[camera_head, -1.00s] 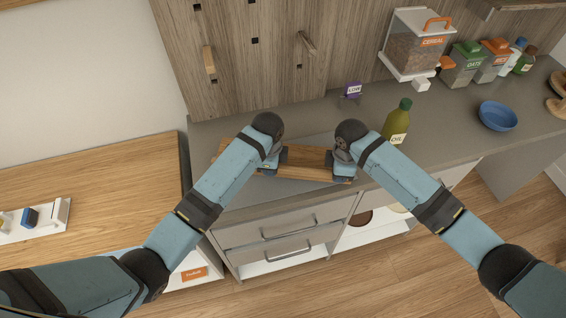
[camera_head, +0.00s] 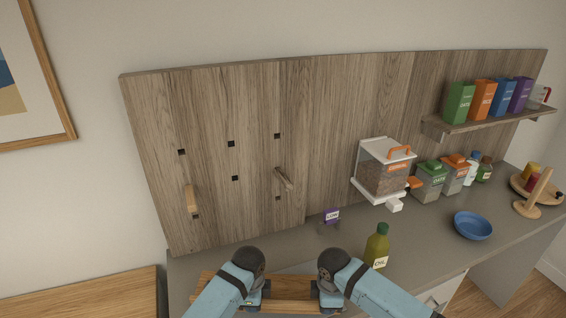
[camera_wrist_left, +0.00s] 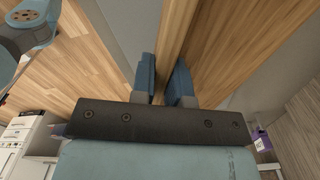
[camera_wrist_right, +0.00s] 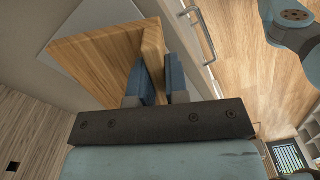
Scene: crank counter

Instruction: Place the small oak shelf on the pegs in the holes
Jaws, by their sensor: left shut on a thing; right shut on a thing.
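The small oak shelf (camera_head: 289,287) is level near the counter's front, low in the head view; whether it touches the counter is hard to tell. My left gripper (camera_head: 261,297) is shut on its left part, my right gripper (camera_head: 319,297) on its right part. In the left wrist view the shelf (camera_wrist_left: 173,38) runs between the fingers; in the right wrist view its board and lip (camera_wrist_right: 108,62) show. A left peg (camera_head: 192,199) and a right peg (camera_head: 284,180) stick out of the wooden back panel (camera_head: 330,120), among several dark square holes (camera_head: 231,144).
A cereal dispenser (camera_head: 383,178) is at the panel. The panel around the pegs is clear.

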